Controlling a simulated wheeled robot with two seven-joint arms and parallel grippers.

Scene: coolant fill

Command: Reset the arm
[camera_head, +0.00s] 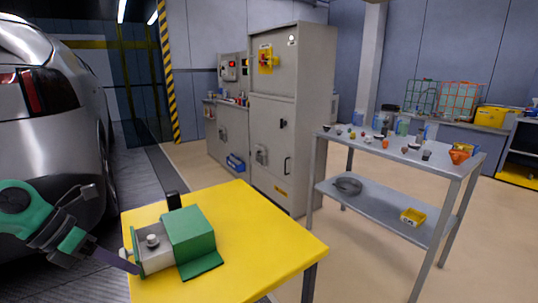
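My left arm comes in from the left edge, green and dark grey. I cannot tell whether the finger touches the block or how wide the gripper is. The grey block adjoins a green box (190,235) on the yellow table (265,250). My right gripper is not in view.
A silver car (50,110) stands at the left. Grey cabinets (285,120) stand behind the table. A metal shelf table (400,160) at the right holds several small containers and an orange funnel (459,155). Open floor lies between the two tables.

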